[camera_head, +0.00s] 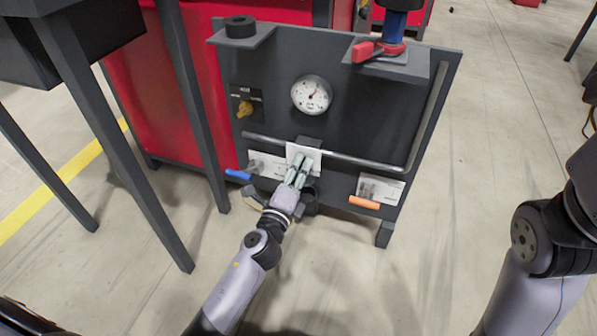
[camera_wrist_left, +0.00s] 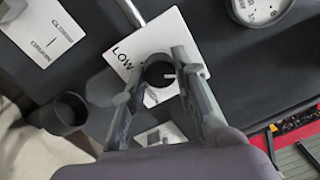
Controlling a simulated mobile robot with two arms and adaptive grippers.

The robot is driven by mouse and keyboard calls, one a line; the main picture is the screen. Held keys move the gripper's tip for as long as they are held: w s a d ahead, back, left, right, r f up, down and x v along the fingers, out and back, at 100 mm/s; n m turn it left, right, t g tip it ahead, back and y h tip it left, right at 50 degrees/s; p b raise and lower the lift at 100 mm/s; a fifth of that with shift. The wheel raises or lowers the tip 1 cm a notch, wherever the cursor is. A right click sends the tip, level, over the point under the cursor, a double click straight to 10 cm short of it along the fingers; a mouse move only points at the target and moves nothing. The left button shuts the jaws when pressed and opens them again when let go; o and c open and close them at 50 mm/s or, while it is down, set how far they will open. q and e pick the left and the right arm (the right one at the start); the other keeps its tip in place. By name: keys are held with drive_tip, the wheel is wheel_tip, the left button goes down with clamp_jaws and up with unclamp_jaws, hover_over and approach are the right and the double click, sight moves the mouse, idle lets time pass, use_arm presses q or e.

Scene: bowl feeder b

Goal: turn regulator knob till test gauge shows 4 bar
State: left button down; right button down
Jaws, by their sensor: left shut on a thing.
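The test gauge (camera_head: 311,95) is a round white dial on the dark panel (camera_head: 270,75); its digits are too small to read. Its lower edge also shows at the top of the left wrist view (camera_wrist_left: 262,8). The black regulator knob (camera_wrist_left: 158,75), with a white mark, stands before a white label (camera_wrist_left: 150,42) reading "LOW". My left gripper (camera_head: 300,168) reaches the panel below the gauge. In the left wrist view its fingers (camera_wrist_left: 166,72) sit either side of the knob, shut on it. In the head view the gripper hides the knob. My right gripper is out of view.
A grey pipe (camera_head: 360,160) crosses the panel above my left gripper. A yellow knob (camera_head: 245,108), a blue handle (camera_head: 238,174) and an orange handle (camera_head: 365,202) are nearby. A red-handled filter unit (camera_head: 392,47) stands on the top right shelf. Floor to the right is clear.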

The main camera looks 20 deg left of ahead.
use_arm(q)
drive_tip(key=n, duration=0.4)
drive_tip(key=shift+n, duration=0.5)
idle(0.3)
drive_tip(key=c, duration=1.3)
unclamp_jaws()
drive_tip(key=s, duration=1.2)
drive_tip(key=shift+a+f, duration=0.1)
drive_tip(key=shift+f, duration=0.2)
